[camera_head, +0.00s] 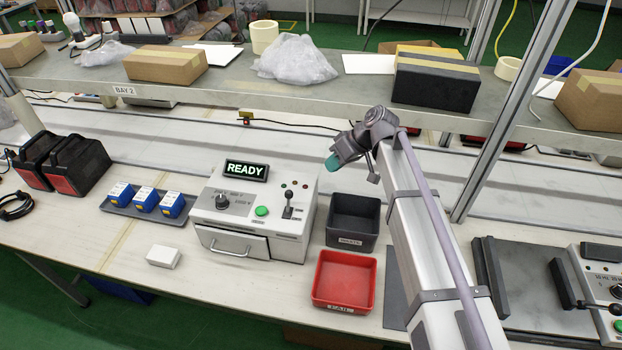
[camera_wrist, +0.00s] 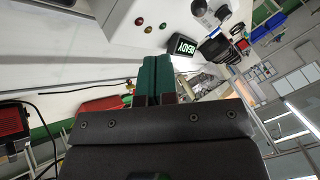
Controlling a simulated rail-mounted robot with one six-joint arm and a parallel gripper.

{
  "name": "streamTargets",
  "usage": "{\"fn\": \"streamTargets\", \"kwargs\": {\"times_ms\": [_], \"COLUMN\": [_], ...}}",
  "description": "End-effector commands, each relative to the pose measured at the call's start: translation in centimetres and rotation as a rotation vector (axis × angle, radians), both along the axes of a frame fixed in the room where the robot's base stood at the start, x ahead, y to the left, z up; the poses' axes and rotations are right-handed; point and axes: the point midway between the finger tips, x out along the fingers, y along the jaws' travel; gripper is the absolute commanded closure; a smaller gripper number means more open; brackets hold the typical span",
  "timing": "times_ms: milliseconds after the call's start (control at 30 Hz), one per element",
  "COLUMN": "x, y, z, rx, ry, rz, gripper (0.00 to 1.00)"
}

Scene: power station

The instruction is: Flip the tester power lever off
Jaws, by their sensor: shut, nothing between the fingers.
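The tester (camera_head: 232,197) is a white box on the bench with a lit READY display (camera_head: 247,171), which also shows in the wrist view (camera_wrist: 182,45). Its lever (camera_head: 288,207) has a black handle and stands roughly upright at the right of the panel. A green button (camera_head: 262,211) is left of the lever, and a dark knob (camera_head: 222,201) is farther left. My gripper (camera_head: 332,162) is above and right of the tester, apart from the lever. Its teal fingertips (camera_wrist: 155,78) are together and empty in the wrist view.
A dark bin (camera_head: 337,241) and a red bin (camera_head: 318,292) stand right of the tester. A tray (camera_head: 117,208) of blue units is on the left. A shelf (camera_head: 205,86) runs behind, with a metal post (camera_head: 497,128) at the right. A white box (camera_head: 163,256) lies in front.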

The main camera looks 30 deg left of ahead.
Motion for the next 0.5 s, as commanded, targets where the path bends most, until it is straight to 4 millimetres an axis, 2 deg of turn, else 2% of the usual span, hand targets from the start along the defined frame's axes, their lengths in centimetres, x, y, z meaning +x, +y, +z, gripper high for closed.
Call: {"fn": "streamTargets", "kwargs": {"times_ms": [33, 400, 467, 500], "x": [-0.2, -2.4, -2.7, -3.7], "y": [0.3, 4.5, 5.1, 5.3], "z": [-1.1, -7.7, -8.6, -7.5], "rx": [0.000, -0.001, -0.001, -0.001], "ry": [-0.001, 0.000, 0.000, 0.001], "rz": [0.001, 0.000, 0.000, 0.002], "gripper": [1.00, 1.00, 1.00, 1.00]}}
